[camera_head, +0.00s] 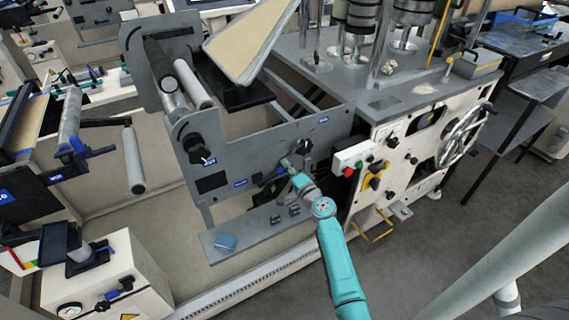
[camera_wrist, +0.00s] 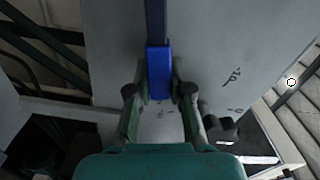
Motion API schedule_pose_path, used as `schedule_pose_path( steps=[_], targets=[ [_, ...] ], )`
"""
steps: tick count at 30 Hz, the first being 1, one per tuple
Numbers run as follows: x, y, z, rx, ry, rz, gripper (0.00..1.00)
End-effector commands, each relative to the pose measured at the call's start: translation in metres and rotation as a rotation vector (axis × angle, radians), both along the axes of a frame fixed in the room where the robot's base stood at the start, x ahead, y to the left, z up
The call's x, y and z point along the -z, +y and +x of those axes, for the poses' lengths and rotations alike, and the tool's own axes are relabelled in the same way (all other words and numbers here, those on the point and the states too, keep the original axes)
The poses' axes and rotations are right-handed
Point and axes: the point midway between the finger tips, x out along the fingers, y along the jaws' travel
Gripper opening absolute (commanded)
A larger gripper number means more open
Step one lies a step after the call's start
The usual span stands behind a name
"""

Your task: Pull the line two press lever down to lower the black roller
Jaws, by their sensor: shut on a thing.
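The press lever, a dark bar (camera_wrist: 155,20) with a blue grip (camera_wrist: 159,70), hangs against the grey machine panel (camera_wrist: 110,60) in the wrist view. My gripper (camera_wrist: 159,92) has its two fingers on either side of the blue grip and is shut on it. In the head view my gripper (camera_head: 287,165) is at the front of the grey panel, and a short dark part of the lever (camera_head: 268,178) shows left of it. A black roller (camera_head: 160,66) and a paler roller (camera_head: 192,84) sit at the panel's upper left. The fingers hide part of the grip.
A control box with a red button (camera_head: 348,172) is close to the right of my gripper. A handwheel (camera_head: 462,134) is farther right. Open floor (camera_head: 420,250) lies at lower right.

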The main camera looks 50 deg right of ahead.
Motion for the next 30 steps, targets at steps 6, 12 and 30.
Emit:
schedule_pose_path(
  steps=[6,12,30],
  targets=[
    [0.017,-0.003,-0.001,0.000,-0.038,0.140,0.00],
    [0.026,-0.003,-0.001,0.000,-0.060,0.217,0.00],
    [0.032,-0.003,-0.002,0.001,-0.071,0.262,0.00]
  ],
)
